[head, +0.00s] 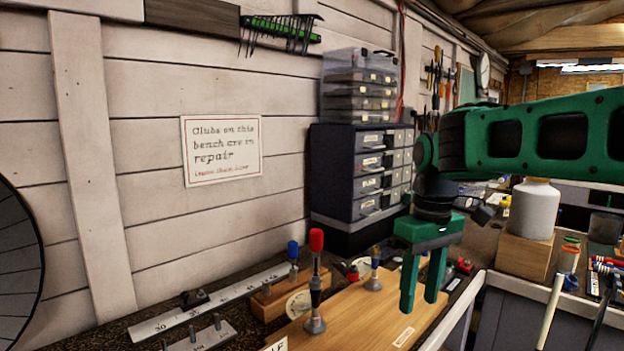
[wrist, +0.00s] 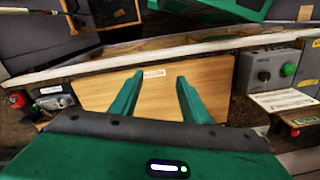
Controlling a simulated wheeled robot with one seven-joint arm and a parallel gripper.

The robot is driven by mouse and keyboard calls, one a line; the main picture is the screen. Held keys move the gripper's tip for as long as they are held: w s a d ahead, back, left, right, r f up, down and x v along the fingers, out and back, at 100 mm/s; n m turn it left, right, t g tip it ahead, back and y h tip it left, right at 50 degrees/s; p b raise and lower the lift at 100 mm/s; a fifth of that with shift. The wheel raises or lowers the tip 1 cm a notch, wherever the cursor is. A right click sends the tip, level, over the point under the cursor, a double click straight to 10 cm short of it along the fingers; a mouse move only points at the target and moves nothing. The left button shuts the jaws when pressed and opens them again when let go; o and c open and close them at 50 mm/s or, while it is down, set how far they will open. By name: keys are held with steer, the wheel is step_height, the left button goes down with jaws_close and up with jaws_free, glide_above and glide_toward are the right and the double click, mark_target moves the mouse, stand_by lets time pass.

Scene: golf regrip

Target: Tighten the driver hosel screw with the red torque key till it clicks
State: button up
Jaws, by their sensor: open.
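A red-handled upright tool (head: 316,240) stands near the front of the wooden board in the head view, left of my gripper. It looks like the red torque key, but I cannot tell for sure. My gripper (head: 421,305) is open and empty, its green fingers pointing down above the right part of the board. In the wrist view my gripper (wrist: 160,78) shows both fingers apart over bare wood. I cannot make out a driver head or a hosel screw in either view.
The wooden board (head: 372,318) lies on the bench. A blue-topped tool (head: 292,250) stands left, by a metal ruler (head: 220,301). A drawer cabinet (head: 345,175) is behind. A white jar (head: 534,208) stands right. A grey box with a green button (wrist: 288,69) shows in the wrist view.

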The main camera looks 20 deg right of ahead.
mark_target(317, 230)
steer(key=w+a+r+n, duration=0.7)
steer(key=a+r, duration=0.1)
steer(key=r, duration=0.2)
steer(key=w+a+r+n, duration=0.7)
steer(key=r+n, duration=0.1)
steer(key=r, duration=0.2)
steer(key=shift+s+f, duration=0.15)
steer(key=shift+f, duration=2.55)
steer(key=shift+s+f, duration=0.15)
steer(key=shift+f, duration=2.55)
jaws_close()
steer(key=c, duration=0.9)
jaws_free()
jaws_close()
steer(key=m, duration=0.6)
